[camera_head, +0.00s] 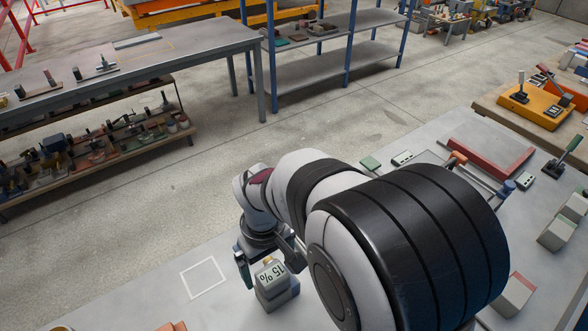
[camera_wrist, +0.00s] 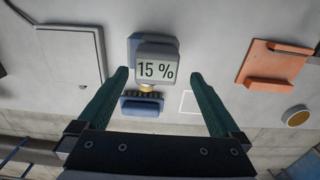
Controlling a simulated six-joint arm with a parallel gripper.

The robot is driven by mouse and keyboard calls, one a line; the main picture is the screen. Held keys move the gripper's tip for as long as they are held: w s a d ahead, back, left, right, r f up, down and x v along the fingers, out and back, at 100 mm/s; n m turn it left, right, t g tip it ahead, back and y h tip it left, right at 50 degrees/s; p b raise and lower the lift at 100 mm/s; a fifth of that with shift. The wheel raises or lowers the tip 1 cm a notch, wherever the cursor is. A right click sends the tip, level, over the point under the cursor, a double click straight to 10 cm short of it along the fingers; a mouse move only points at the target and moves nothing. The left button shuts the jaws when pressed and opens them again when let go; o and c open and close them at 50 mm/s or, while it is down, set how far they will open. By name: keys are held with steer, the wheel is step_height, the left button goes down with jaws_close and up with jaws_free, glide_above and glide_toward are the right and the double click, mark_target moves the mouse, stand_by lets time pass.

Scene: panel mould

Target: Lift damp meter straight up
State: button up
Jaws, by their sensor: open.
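The damp meter (camera_head: 271,284) is a small pale grey block with a dark "15 %" readout. In the wrist view the damp meter (camera_wrist: 157,52) faces me near the middle, with a blue-grey part behind it and a yellowish tip below. My gripper (camera_wrist: 158,77) has two dark green fingers spread wide, one on each side of the meter, with a visible gap to each.
A blue brush (camera_wrist: 142,105) lies close below the meter in the wrist view. A white outlined square (camera_head: 203,277) is on the bare table left of the meter. An orange bracket (camera_wrist: 272,65) and a pale panel (camera_wrist: 70,65) lie to either side.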

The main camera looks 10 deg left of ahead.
mark_target(272, 274)
steer(key=f, duration=0.5)
steer(key=shift+w+d+f, duration=0.1)
steer(key=shift+w+f, duration=0.1)
steer(key=shift+f, duration=0.05)
jaws_close()
